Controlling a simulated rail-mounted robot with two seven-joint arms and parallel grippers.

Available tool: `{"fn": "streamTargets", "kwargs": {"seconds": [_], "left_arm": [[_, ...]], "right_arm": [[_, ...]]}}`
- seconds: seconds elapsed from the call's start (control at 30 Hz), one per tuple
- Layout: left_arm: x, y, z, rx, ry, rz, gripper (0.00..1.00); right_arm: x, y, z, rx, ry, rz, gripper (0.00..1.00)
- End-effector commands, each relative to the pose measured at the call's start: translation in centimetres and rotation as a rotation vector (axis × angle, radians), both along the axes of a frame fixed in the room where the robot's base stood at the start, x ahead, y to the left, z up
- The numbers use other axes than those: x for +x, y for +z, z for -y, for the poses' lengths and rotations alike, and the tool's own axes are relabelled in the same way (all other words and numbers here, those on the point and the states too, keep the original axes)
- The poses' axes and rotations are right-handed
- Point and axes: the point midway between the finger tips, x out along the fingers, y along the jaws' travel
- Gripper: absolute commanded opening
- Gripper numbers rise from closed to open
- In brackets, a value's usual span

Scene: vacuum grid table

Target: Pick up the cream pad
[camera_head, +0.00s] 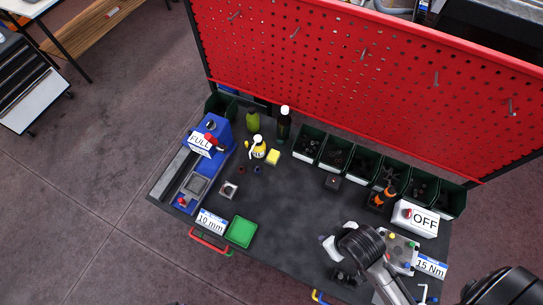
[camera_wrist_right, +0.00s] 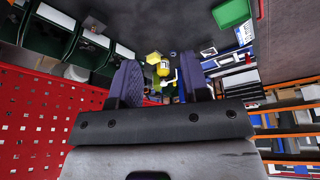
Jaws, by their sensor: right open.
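A small pale yellow block (camera_head: 272,157), the closest thing I see to a cream pad, lies on the dark table beside a yellow-and-white spray bottle (camera_head: 259,148). In the right wrist view the pad (camera_wrist_right: 154,58) shows beyond the fingers, with the bottle (camera_wrist_right: 163,69) beside it. My right gripper (camera_head: 325,243) is over the front right of the table, well apart from the pad. In the wrist view its two dark fingers (camera_wrist_right: 160,85) are spread with nothing held between them. My left gripper is in neither view.
Dark green bins (camera_head: 335,152) line the back below a red pegboard (camera_head: 370,70). A green tray (camera_head: 240,232) and blue vise unit (camera_head: 215,155) are at left. A white OFF box (camera_head: 416,218) stands at right. The middle table is mostly clear.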

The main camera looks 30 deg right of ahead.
Motion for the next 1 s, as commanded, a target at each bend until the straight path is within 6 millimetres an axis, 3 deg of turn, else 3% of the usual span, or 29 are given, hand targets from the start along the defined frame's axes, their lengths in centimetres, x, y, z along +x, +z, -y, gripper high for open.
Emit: {"fn": "streamTargets", "kwargs": {"seconds": [0.4, 0.9, 1.0], "left_arm": [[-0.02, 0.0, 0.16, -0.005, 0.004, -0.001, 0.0], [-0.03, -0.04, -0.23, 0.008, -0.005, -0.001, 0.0], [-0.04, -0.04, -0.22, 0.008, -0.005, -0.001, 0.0]], "right_arm": [[0.02, 0.02, 0.01, 0.0, 0.0, 0.001, 0.43], [0.03, 0.02, 0.01, 0.0, 0.0, 0.001, 0.89], [0.04, 0.02, 0.0, 0.0, 0.0, 0.001, 0.89]]}}
